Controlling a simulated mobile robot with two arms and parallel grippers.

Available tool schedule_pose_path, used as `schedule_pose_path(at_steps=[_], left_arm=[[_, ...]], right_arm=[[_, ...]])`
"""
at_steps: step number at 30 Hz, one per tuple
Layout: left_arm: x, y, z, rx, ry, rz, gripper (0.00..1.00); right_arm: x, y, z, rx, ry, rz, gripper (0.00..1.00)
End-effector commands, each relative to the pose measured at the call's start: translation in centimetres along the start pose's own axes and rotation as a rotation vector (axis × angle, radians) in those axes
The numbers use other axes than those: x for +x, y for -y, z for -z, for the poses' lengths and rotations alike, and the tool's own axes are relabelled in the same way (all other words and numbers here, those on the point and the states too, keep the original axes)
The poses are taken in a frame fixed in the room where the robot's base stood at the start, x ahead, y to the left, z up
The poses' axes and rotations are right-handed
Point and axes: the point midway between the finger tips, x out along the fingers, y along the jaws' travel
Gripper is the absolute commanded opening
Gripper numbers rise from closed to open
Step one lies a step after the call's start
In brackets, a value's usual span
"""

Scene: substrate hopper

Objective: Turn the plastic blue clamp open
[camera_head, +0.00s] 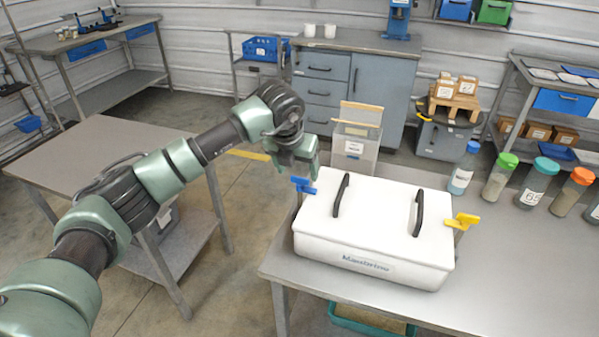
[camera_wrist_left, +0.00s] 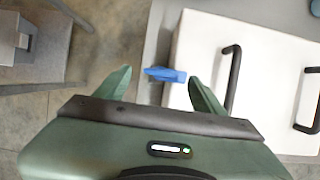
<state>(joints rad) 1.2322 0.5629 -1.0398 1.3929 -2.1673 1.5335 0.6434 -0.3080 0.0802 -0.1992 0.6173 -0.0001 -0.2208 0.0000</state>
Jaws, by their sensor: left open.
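The blue clamp (camera_head: 303,186) sits at the left edge of a white lidded box (camera_head: 375,225) on the metal table. The box has two black handles on its lid and a yellow clamp (camera_head: 462,221) at its right side. My left gripper (camera_head: 300,168) is open, just above the blue clamp. In the left wrist view, the blue clamp (camera_wrist_left: 165,74) shows between and slightly beyond the two open fingertips (camera_wrist_left: 158,78), with no clear contact. The white lid (camera_wrist_left: 215,50) lies to the right. My right gripper is not in view.
Several jars with coloured lids (camera_head: 499,176) stand along the table behind and right of the box. A clear container (camera_head: 355,147) stands behind the box. A teal tray (camera_head: 368,322) sits below the table. A second table (camera_head: 95,160) stands at left with a floor gap between.

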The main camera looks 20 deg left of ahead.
Motion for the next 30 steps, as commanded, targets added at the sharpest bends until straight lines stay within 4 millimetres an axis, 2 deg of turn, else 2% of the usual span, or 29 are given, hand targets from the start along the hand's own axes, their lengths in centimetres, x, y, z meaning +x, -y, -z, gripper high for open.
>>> schedule_pose_path(at_steps=[6,16,17,23,30], left_arm=[[2.5,0.1,0.0,0.002,-0.001,0.002,0.69],[3.1,0.1,0.1,0.002,0.000,0.003,0.69],[3.1,0.1,0.1,0.002,0.000,0.003,0.64],[3.1,0.1,0.0,0.002,0.000,0.003,0.08],[3.1,0.1,0.0,0.017,0.001,0.009,0.07]], right_arm=[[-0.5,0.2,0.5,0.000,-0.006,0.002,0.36],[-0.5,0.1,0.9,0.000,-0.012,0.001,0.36],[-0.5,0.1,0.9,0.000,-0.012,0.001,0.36],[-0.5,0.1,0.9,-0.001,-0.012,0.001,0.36],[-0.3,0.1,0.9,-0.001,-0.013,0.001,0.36]])
